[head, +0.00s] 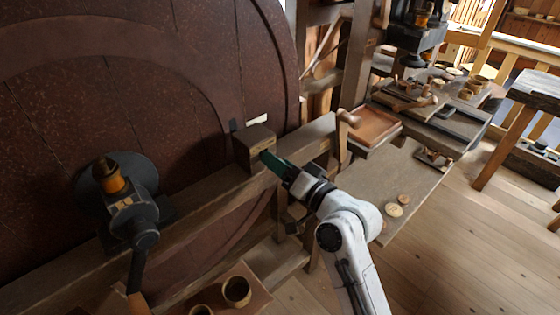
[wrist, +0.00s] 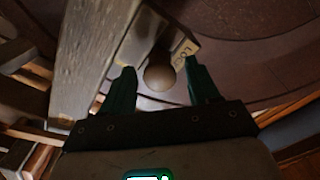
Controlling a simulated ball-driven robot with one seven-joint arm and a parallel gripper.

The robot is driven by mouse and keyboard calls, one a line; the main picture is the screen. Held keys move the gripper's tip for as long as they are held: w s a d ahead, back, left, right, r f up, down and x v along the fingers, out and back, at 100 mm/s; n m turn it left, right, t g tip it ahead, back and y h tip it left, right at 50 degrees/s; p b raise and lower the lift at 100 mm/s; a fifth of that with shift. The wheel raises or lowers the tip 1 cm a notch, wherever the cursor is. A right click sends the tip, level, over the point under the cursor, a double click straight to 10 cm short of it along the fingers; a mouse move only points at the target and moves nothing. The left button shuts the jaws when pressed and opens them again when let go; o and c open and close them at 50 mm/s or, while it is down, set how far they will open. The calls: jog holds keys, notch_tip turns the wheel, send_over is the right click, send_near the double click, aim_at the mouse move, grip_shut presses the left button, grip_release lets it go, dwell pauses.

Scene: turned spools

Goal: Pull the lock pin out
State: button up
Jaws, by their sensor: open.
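The lock pin shows in the wrist view as a round brownish knob (wrist: 160,76) at the face of a wooden block (wrist: 183,47) with faint markings. In the head view the block (head: 254,138) sits on a long wooden beam beside the big dark red wheel; I cannot make out the pin there, as my gripper covers that spot. My gripper (head: 266,156) has green fingers pointing at the block. In the wrist view its fingers stand apart on either side of the knob (wrist: 158,68), with a gap at each side. Whether the fingertips reach past the knob is hard to tell.
The wheel (head: 110,60) fills the left. A dark crank fitting (head: 130,205) stands at the left front. Wooden cups (head: 236,291) stand at the bottom. A wooden tray (head: 374,127) and a cluttered bench lie to the right. The floor (head: 450,240) at right is clear.

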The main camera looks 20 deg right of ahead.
jog(key=shift+w+a, duration=0.1)
jog(key=shift+w, duration=0.1)
grip_shut()
dwell(0.5)
